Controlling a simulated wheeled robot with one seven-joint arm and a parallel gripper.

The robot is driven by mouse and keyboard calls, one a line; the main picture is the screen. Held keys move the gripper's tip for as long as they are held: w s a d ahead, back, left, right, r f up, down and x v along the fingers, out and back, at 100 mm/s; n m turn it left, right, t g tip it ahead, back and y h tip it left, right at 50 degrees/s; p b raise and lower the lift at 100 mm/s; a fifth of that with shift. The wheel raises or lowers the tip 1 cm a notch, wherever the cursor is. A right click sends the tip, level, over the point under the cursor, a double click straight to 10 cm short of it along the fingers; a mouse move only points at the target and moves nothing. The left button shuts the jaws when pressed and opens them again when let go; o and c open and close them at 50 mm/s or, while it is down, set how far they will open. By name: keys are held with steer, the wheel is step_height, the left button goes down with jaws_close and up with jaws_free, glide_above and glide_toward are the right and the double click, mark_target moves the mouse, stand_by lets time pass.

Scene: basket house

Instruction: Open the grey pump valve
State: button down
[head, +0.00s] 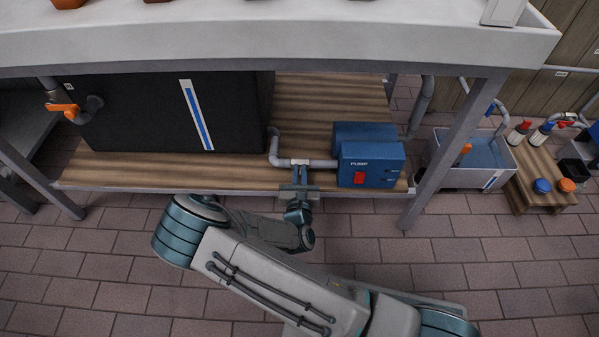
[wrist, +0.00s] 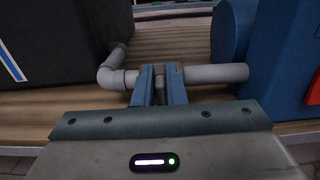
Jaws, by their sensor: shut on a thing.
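The blue pump (head: 371,164) with a red switch stands on the wooden shelf under the bench. A grey pipe (head: 283,160) runs from its left side to the black tank. My gripper (head: 299,170) reaches the pipe between the elbow and the pump. In the wrist view my gripper's two blue fingers (wrist: 159,78) are close together at the grey pipe (wrist: 215,73), shut on the small grey valve handle, which is mostly hidden between them. The handle's exact angle cannot be told.
The black tank (head: 150,115) stands left of the pipe, with an orange-handled valve (head: 63,110) at its left. Bench legs (head: 452,150) stand on both sides. A water tub (head: 470,165) and a low wooden table (head: 545,185) with bottles are at the right.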

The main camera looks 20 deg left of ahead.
mark_target(292, 166)
steer(key=shift+r+p, duration=0.1)
steer(key=shift+p, duration=0.3)
steer(key=n+p, duration=0.1)
steer(key=p, duration=0.1)
steer(key=n+p, duration=0.2)
steer(key=shift+s+a+r, duration=0.1)
steer(key=shift+a, duration=0.25)
steer(key=n+p, duration=0.2)
steer(key=shift+s+a+f+n+p, duration=0.1)
steer(key=shift+a+f+n+p, duration=0.1)
steer(key=shift+a+n+p, duration=0.15)
steer(key=n, duration=0.1)
steer(key=n+p, duration=0.1)
steer(key=shift+a+f+n+p, duration=0.2)
steer(key=shift+f+n+p, duration=0.1)
steer(key=shift+n, duration=0.05)
steer(key=n, duration=0.1)
steer(key=n+p, duration=0.1)
steer(key=n, duration=0.1)
steer(key=f+n, duration=0.1)
steer(key=shift+s+a+n, duration=0.15)
steer(key=shift+a+n, duration=0.15)
steer(key=shift+f+n+p, duration=0.2)
steer(key=shift+f+n, duration=0.15)
steer(key=shift+n, duration=0.85)
steer(key=shift+f+n+p, duration=0.15)
steer(key=shift+f+n, duration=0.2)
steer(key=shift+n, duration=0.85)
steer(key=c, duration=1.5)
jaws_free()
